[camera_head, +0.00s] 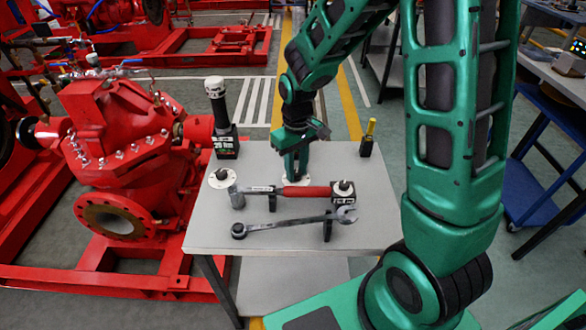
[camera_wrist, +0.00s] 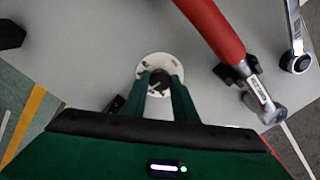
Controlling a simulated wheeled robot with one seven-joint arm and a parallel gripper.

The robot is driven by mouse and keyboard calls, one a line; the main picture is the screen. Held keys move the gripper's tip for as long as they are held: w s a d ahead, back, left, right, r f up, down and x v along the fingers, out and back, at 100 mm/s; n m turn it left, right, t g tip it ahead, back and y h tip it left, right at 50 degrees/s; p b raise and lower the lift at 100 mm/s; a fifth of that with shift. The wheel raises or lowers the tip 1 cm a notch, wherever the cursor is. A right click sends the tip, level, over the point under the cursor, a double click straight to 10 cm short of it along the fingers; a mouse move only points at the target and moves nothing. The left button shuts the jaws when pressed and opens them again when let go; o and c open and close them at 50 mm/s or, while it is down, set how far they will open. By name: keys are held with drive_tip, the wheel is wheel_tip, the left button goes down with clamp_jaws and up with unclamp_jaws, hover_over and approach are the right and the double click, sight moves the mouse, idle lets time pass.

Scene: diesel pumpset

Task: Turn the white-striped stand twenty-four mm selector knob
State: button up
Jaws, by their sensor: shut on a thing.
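A dark selector knob (camera_wrist: 158,88) with a pale line on top sits on a round white dial plate (camera_wrist: 160,66) on the grey table. In the head view the same dial plate (camera_head: 309,184) shows behind the red-handled wrench, with its knob hidden by my fingers. My gripper (camera_wrist: 161,84) is over the plate, shut on the knob with one finger on each side. In the head view my gripper (camera_head: 297,174) points down at the table. I cannot read any marking on the plate or tell which stand it belongs to.
A similar dial (camera_head: 222,178) lies to the left. A red-handled wrench (camera_head: 305,191) and a combination spanner (camera_head: 290,222) lie on supports in front.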

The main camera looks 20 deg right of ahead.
drive_tip(key=m, duration=0.4)
drive_tip(key=shift+w+r+m, duration=0.1)
drive_tip(key=shift+w+m, duration=0.05)
drive_tip(key=shift+m, duration=1.75)
drive_tip(key=shift+w+a, duration=0.1)
drive_tip(key=o, duration=0.9)
drive_tip(key=shift+o, duration=0.7)
wheel_tip(320, 180, up, 11)
drive_tip(key=shift+f, duration=0.2)
